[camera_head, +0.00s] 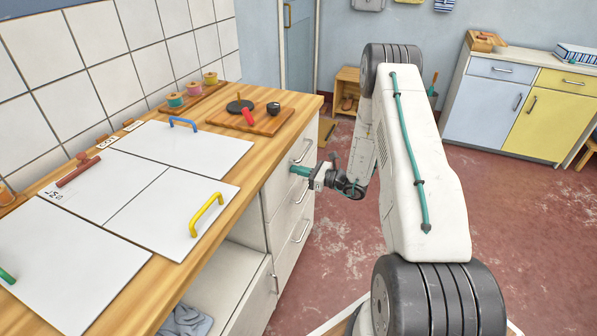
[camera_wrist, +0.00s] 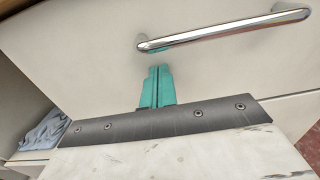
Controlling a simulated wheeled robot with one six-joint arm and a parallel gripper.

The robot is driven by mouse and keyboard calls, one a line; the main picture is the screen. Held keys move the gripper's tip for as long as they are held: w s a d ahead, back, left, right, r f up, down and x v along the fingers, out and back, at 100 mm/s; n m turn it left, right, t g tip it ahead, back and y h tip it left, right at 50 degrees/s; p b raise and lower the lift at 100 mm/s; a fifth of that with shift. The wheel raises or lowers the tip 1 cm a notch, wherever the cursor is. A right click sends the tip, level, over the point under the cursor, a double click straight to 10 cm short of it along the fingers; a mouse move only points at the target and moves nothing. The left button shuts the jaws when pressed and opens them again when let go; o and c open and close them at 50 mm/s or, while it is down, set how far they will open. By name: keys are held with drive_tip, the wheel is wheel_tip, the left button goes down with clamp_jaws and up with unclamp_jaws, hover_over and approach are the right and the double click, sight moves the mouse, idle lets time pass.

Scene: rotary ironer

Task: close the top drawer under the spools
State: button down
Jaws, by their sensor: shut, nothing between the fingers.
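The top drawer (camera_head: 290,160) is in the white cabinet below the wooden worktop, at the end where the thread spools (camera_head: 193,88) stand. Its front looks flush or nearly flush with the cabinet; I cannot tell if a small gap is left. Its metal handle (camera_head: 303,151) also shows in the wrist view (camera_wrist: 225,31). My gripper (camera_head: 296,170) has teal fingers, shut and empty, pointing at the drawer front just below the handle. In the wrist view the fingertips (camera_wrist: 158,72) are at or very near the pale front; contact is not clear.
More drawers with handles (camera_head: 301,233) lie below. An open shelf with a grey-blue cloth (camera_head: 185,321) is to the left. White panels with a yellow handle (camera_head: 206,213) and blue handle (camera_head: 183,123), and a wooden board (camera_head: 250,119), lie on the worktop.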

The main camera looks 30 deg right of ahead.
drive_tip(key=shift+w+a+r, duration=0.1)
drive_tip(key=shift+w, duration=0.1)
drive_tip(key=v, duration=1.4)
drive_tip(key=shift+s, duration=0.15)
